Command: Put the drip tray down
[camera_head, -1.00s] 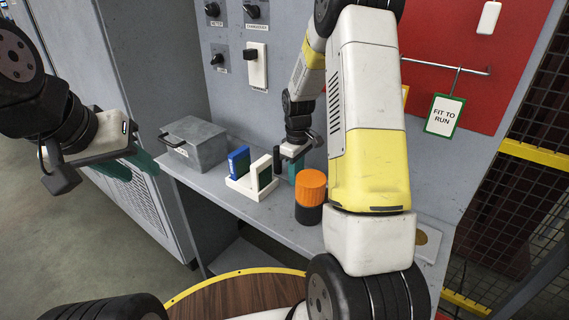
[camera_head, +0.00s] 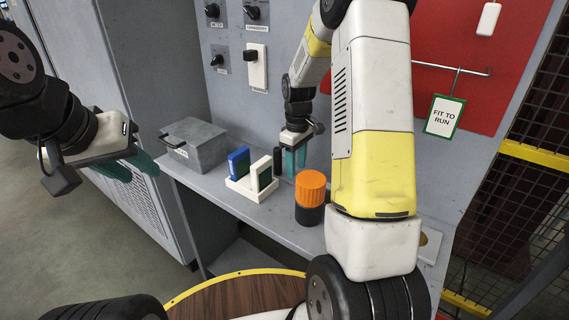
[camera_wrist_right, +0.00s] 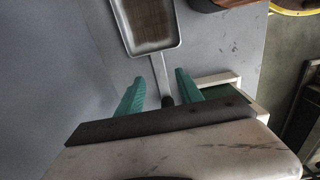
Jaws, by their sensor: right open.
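The drip tray (camera_wrist_right: 147,25), a shallow pale metal tray with a brown inside, lies on the grey shelf in the right wrist view. Its thin handle (camera_wrist_right: 160,72) points back between the green fingers of my right gripper (camera_wrist_right: 158,88) and ends in a dark grip. The fingers stand open on either side of the handle, with gaps. In the head view my right gripper (camera_head: 295,160) points down behind the card rack; the tray cannot be made out there. My left gripper (camera_head: 128,170) hangs left of the shelf, seemingly empty; its finger gap is unclear.
A white rack (camera_head: 243,190) with blue and green upright pieces stands beside my right gripper. An orange-topped black jar (camera_head: 310,196) stands to its right, a grey metal box (camera_head: 196,145) to the left. The wall panel rises behind.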

